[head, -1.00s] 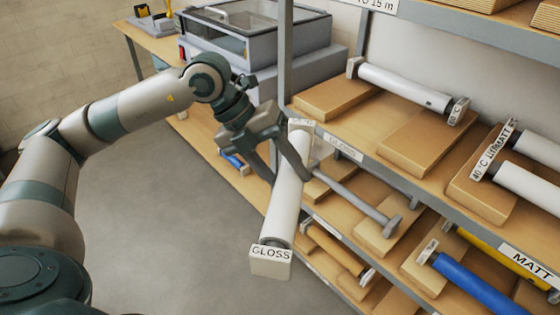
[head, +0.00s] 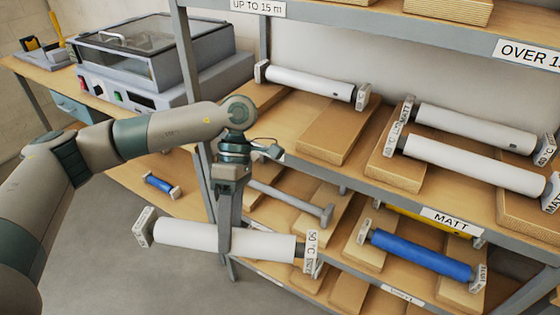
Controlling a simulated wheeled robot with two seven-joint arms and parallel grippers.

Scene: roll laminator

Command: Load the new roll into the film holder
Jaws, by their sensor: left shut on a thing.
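My left gripper (head: 226,222) is shut around the middle of a white film roll (head: 185,235). The roll is held nearly level in front of the shelf rack, with a pale end block at each end; the right block (head: 311,252) reads "50 °C". The laminator (head: 150,65), a grey machine with a clear lid and coloured buttons, stands on the bench at the upper left, apart from the roll. I cannot make out its film holder. My right gripper is not in view.
The shelf rack (head: 190,100) fills the right side. It bears white rolls (head: 310,82), a blue roll (head: 420,253), a bare grey core (head: 290,200) and boards. A small blue roll (head: 160,184) lies on a lower surface left. Open floor (head: 75,240) lies at lower left.

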